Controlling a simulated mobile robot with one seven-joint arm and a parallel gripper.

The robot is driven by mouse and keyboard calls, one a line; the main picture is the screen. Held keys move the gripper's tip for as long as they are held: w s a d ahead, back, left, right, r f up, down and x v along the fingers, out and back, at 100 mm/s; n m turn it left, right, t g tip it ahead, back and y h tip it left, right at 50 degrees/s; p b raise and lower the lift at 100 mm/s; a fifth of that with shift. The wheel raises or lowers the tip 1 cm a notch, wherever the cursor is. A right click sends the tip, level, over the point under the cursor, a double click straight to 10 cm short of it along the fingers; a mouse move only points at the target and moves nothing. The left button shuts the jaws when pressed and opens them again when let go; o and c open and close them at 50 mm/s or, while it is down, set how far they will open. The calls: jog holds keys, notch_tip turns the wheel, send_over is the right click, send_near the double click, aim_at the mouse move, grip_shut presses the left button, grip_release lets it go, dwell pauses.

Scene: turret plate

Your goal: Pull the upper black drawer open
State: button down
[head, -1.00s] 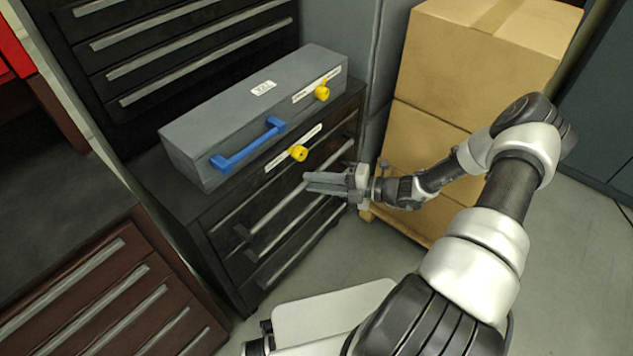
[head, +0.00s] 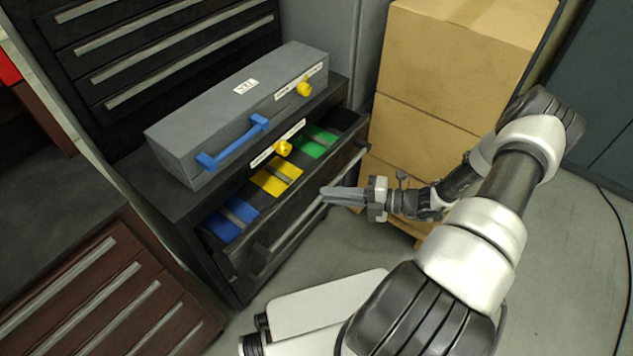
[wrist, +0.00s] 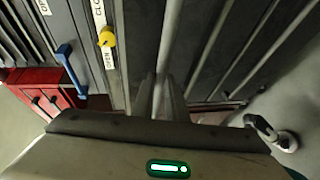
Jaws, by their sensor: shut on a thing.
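The upper black drawer (head: 262,236) of the low black cabinet is pulled part way out in the head view. Inside it are a blue section (head: 229,221), a yellow section (head: 274,176) and a green section (head: 313,141). My gripper (head: 325,194) reaches in from the right, at the drawer's front, with its fingers shut on the long bar handle. In the wrist view the handle (wrist: 171,40) runs up from between the fingers (wrist: 160,98). The fingers hide the gripped spot.
A grey case (head: 235,108) with a blue handle (head: 232,144) lies on the cabinet. A yellow knob (head: 283,148) sits at the cabinet's top front edge. Cardboard boxes (head: 440,90) stand to the right, close to my arm. A brown drawer cabinet (head: 100,280) stands at left.

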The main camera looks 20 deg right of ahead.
jog(key=s+d, duration=0.9)
jog(key=s, duration=0.3)
jog(key=shift+s+d, duration=0.2)
jog(key=shift+s, duration=0.2)
jog(key=c, duration=1.8)
grip_release()
jog(key=shift+o, duration=0.2)
jog(key=v, duration=1.7)
jog(key=shift+s+r, duration=0.15)
jog(key=shift+d, duration=0.15)
